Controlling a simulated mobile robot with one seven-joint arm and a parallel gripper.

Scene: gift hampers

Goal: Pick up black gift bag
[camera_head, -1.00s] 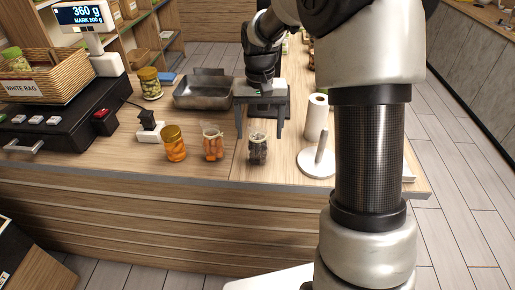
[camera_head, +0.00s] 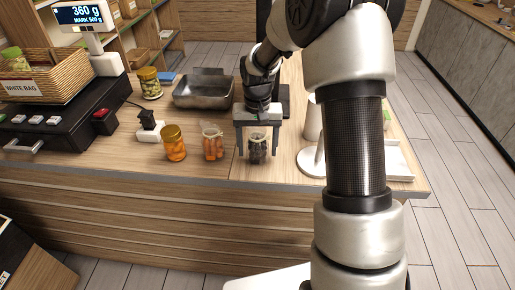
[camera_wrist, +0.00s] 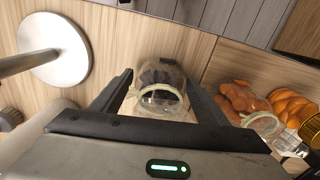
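The black gift bag (camera_head: 257,146) is a small clear bag with dark contents and a tied neck. It stands upright near the front edge of the wooden counter. My gripper (camera_head: 258,153) is open, with one finger on each side of the bag. In the wrist view the bag (camera_wrist: 160,77) lies between the two fingertips (camera_wrist: 160,84), with visible gaps on both sides.
A bag with orange contents (camera_head: 213,143) and an orange jar (camera_head: 174,144) stand just left. A paper towel holder base (camera_head: 310,162) is to the right, partly behind my arm.

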